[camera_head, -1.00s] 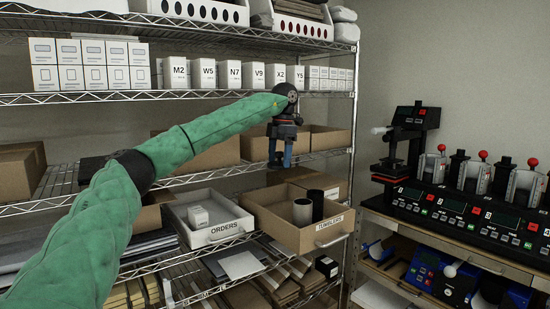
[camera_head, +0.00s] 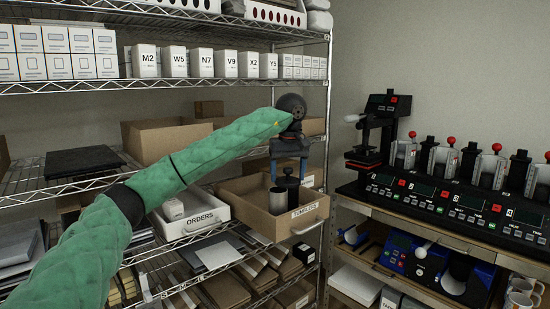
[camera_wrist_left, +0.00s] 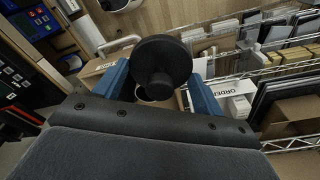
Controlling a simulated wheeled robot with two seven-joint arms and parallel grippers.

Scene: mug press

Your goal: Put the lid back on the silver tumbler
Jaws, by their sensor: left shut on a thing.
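In the head view my left gripper (camera_head: 289,166) points down over the open cardboard drawer labelled TUMBLERS (camera_head: 300,222). It is shut on the black lid (camera_head: 289,181), a round disc with a knob; the lid also shows in the left wrist view (camera_wrist_left: 161,58), between the blue fingers. The silver tumbler (camera_head: 277,200) stands upright in the drawer, just left of and below the lid in the head view. A black tumbler (camera_head: 292,198) stands beside it, partly covered by the lid. In the wrist view the lid hides most of what lies below.
A white ORDERS drawer (camera_head: 203,219) with a small white box sits left of the tumbler drawer. Wire shelf posts and boxes are around. A bench with black presses (camera_head: 440,200) is at the right.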

